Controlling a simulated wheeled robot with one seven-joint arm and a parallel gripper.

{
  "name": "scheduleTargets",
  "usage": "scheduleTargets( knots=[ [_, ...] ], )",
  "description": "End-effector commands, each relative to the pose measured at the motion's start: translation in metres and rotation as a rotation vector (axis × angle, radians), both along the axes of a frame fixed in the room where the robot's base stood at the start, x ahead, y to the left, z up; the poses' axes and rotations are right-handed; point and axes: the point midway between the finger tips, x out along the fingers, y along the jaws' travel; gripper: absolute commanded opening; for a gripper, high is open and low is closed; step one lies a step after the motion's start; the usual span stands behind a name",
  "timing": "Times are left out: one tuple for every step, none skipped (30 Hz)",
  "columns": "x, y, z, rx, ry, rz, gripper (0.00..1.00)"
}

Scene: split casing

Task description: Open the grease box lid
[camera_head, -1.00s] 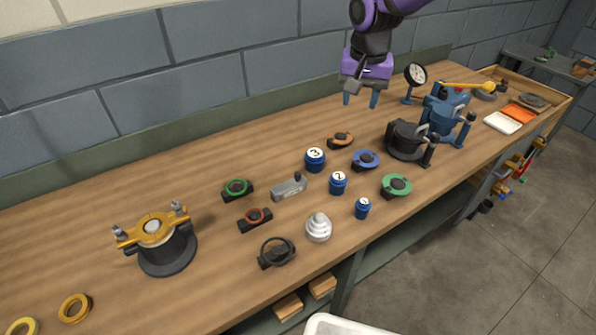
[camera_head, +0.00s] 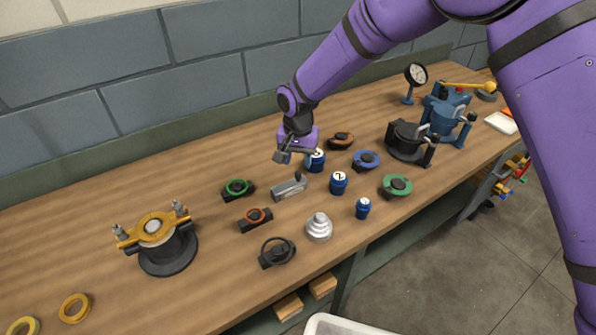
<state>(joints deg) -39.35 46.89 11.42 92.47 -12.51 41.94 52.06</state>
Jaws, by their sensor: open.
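A small grey box with a dark knob on top (camera_head: 290,187), which looks like the grease box, sits on the middle of the wooden bench. Its lid appears shut. My gripper (camera_head: 293,162) is open and points down. It appears just above and behind the box, with its fingers near the knob in the picture. I cannot tell whether the fingers touch anything. My gripper partly hides the blue canister marked 3 (camera_head: 316,162).
A yellow-clamped black casing (camera_head: 165,245) is at left. The bench (camera_head: 110,200) is clear at back left.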

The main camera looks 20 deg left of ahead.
Motion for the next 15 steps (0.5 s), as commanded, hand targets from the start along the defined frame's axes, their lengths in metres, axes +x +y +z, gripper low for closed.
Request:
scheduleTargets(
  knots=[
    [0.0, 0.0, -0.01, -0.001, 0.002, 0.0, 0.46],
    [0.0, 0.0, -0.015, -0.001, 0.001, -0.001, 0.46],
    [0.0, 0.0, -0.021, -0.001, 0.002, -0.001, 0.46],
    [0.0, 0.0, -0.025, -0.001, 0.002, -0.001, 0.46],
    [0.0, 0.0, -0.029, 0.0, 0.002, -0.001, 0.46],
    [0.0, 0.0, -0.033, 0.0, 0.001, 0.0, 0.46],
    [0.0, 0.0, -0.037, 0.0, 0.001, 0.0, 0.46],
    [0.0, 0.0, -0.04, 0.0, 0.001, 0.0, 0.46],
    [0.0, 0.0, -0.043, 0.0, 0.001, 0.0, 0.46],
    [0.0, 0.0, -0.045, 0.0, 0.0, 0.0, 0.46],
    [0.0, 0.0, -0.046, 0.0, 0.0, 0.0, 0.46],
    [0.0, 0.0, -0.048, 0.0, -0.001, 0.0, 0.46],
    [0.0, 0.0, -0.048, 0.001, -0.001, 0.0, 0.46],
    [0.0, 0.0, -0.049, 0.001, -0.001, 0.0, 0.46],
    [0.0, 0.0, -0.05, 0.001, -0.001, 0.0, 0.46]
  ],
)
